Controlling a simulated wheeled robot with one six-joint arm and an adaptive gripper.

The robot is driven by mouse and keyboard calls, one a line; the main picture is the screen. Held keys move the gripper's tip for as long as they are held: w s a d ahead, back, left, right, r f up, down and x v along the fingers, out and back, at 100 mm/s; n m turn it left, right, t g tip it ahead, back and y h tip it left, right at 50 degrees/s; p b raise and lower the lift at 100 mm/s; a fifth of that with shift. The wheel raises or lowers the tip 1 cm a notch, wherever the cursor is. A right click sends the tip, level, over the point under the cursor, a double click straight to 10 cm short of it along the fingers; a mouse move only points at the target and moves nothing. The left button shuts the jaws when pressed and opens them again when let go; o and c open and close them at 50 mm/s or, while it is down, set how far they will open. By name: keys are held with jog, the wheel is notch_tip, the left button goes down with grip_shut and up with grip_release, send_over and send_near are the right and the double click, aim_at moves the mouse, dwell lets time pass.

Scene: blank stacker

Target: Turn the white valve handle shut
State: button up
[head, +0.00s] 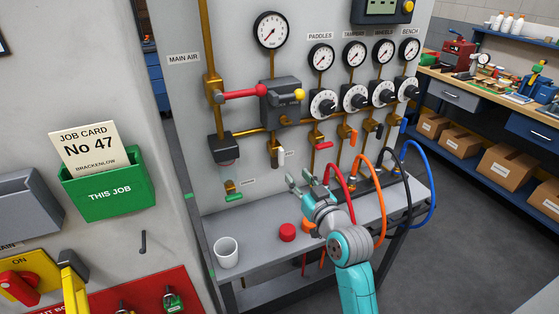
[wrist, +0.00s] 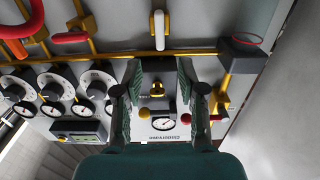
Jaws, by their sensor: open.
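The white valve handle (head: 282,154) sits on a brass drop pipe low on the grey panel, under the dark regulator box (head: 281,103). It looks roughly upright, in line with its pipe. In the wrist view the white handle (wrist: 159,30) stands near the top centre, beyond my fingertips. My gripper (head: 300,179) is open and empty, in front of the panel, below and right of the handle and apart from it. In the wrist view the two fingers of my gripper (wrist: 160,75) are spread wide with nothing between them.
A red main air lever (head: 240,93) is up left; a red handle (head: 323,146) and several other coloured handles are to the right. A grey shelf (head: 258,268) holds a white cup (head: 227,252) and a red cap (head: 288,232). Hoses (head: 378,208) loop right of my arm.

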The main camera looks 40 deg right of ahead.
aim_at(282, 157)
jog(key=x, duration=1)
jog(key=shift+w+d, duration=0.1)
jog(key=shift+w, duration=0.3)
grip_shut()
